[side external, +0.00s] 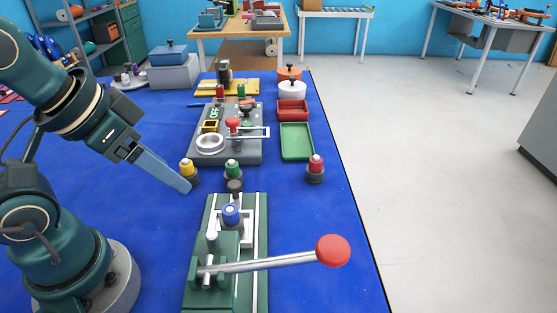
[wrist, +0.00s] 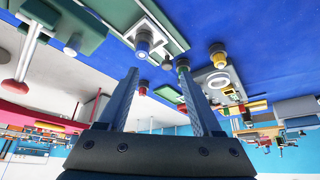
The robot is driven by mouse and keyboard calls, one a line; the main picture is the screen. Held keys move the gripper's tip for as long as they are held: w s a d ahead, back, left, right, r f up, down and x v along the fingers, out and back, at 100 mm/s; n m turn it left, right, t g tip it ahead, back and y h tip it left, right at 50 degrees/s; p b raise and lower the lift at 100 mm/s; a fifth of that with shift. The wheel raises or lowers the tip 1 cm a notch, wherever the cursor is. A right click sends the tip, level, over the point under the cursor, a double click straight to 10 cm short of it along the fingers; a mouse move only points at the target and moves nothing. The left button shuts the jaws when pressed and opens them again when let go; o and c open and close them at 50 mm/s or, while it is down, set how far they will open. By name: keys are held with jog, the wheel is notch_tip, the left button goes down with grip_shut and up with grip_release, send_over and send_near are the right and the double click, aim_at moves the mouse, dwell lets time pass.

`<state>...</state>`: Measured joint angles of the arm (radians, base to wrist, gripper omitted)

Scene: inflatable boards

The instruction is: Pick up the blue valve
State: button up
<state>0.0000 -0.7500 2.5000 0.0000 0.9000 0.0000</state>
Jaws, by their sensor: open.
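The blue valve (side external: 231,214) has a blue cap on a dark base. It stands upright within a white square frame on the green press fixture (side external: 258,275). In the upside-down wrist view, the blue valve (wrist: 143,44) lies beyond the left fingertip, apart from it. My gripper (side external: 186,187) is above the blue mat, left of the blue valve and close to the yellow valve (side external: 188,172). In the wrist view my gripper (wrist: 159,72) has its two fingers spread with nothing between them.
A lever with a red knob (side external: 333,251) sticks out right from the fixture. Behind the blue valve stand the green valve (side external: 233,169) and the red valve (side external: 315,168). A grey board (side external: 240,155) and a green tray (side external: 297,141) lie farther back. The mat's right side is mostly clear.

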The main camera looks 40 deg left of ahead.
jog(key=shift+o, duration=0.5)
